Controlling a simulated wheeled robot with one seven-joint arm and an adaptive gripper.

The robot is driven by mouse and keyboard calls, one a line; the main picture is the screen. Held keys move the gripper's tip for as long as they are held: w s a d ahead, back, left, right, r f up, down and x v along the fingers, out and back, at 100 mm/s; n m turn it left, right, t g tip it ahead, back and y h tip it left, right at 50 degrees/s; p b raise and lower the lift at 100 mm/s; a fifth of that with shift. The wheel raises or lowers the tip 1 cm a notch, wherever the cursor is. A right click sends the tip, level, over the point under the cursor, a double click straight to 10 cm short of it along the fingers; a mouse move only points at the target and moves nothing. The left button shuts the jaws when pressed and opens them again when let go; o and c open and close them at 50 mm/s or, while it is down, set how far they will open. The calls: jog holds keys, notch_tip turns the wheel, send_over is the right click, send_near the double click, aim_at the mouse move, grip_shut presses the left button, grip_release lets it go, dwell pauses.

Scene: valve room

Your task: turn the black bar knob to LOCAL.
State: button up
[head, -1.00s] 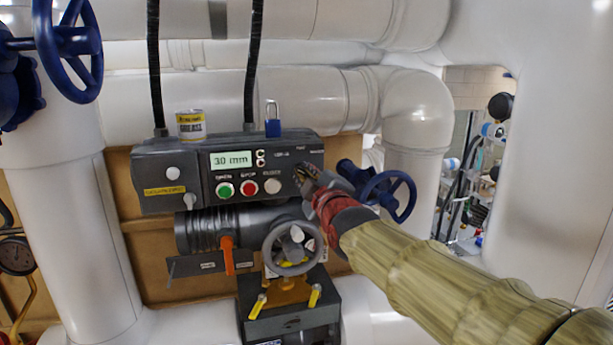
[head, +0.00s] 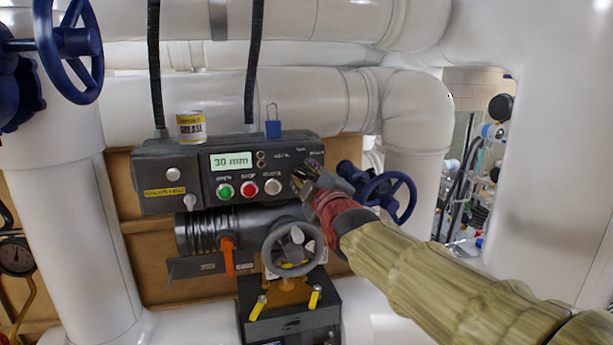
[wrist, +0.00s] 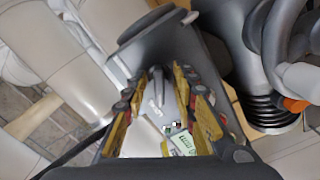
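The black bar knob is hidden behind my gripper (head: 298,178) in the head view, at the right end of the dark control box (head: 222,190). In the wrist view a grey-black bar (wrist: 158,88), which looks like the knob, shows between the two fingers of my gripper (wrist: 162,82). The fingers stand apart on either side of it. I cannot tell whether either finger touches it. Small white labels (head: 283,155) sit above the knob's place but are too blurred to read, so the knob's setting cannot be told.
The box has a 30 mm display (head: 231,161) and green (head: 225,191), red (head: 249,189) and white (head: 273,187) buttons. A blue padlock (head: 273,129) and a grease can (head: 191,127) stand on top. A blue handwheel (head: 390,197) is close right; a grey handwheel (head: 291,249) is below.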

jog(key=v, duration=1.2)
dwell(0.3)
jog(key=s+d+f+m+g+h, duration=0.1)
jog(key=s+f+m+g, duration=0.25)
jog(key=f, duration=0.55)
jog(key=s+d+f+m+g+h, duration=0.1)
jog(key=s+f+m+g, duration=0.25)
jog(key=f, duration=0.55)
jog(key=s+d+f+m+g+h, duration=0.1)
jog(key=s+d+f+m+g, duration=0.1)
jog(key=s+d+f+m, duration=0.2)
jog(key=s+d+f+m+g+h, duration=0.2)
jog(key=s+d+f+m, duration=0.2)
jog(key=s, duration=1.2)
jog(key=shift+d+f+g, duration=0.4)
jog(key=shift+d+f, duration=1.3)
jog(key=shift+d, duration=1.35)
